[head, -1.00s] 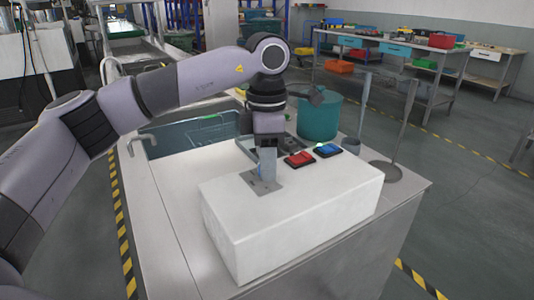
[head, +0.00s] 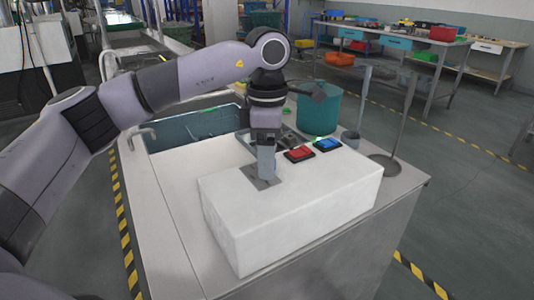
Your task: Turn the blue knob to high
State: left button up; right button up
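A white control box (head: 300,225) stands on the steel counter, with a grey plate (head: 250,173) set in its top. My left gripper (head: 266,172) points straight down over this plate, its fingertips at or just above it. The blue knob cannot be made out; the gripper covers the middle of the plate. I cannot tell whether the fingers are closed on anything. My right gripper is not in view.
A teal bucket (head: 319,113) stands behind the box. A small grey cup (head: 350,141) and a stand with an upright rod (head: 408,112) are at the right. A sink (head: 185,132) lies behind left. The counter (head: 165,205) left of the box is clear.

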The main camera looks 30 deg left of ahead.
pick_arm(q)
jog(key=shift+r, duration=3.6)
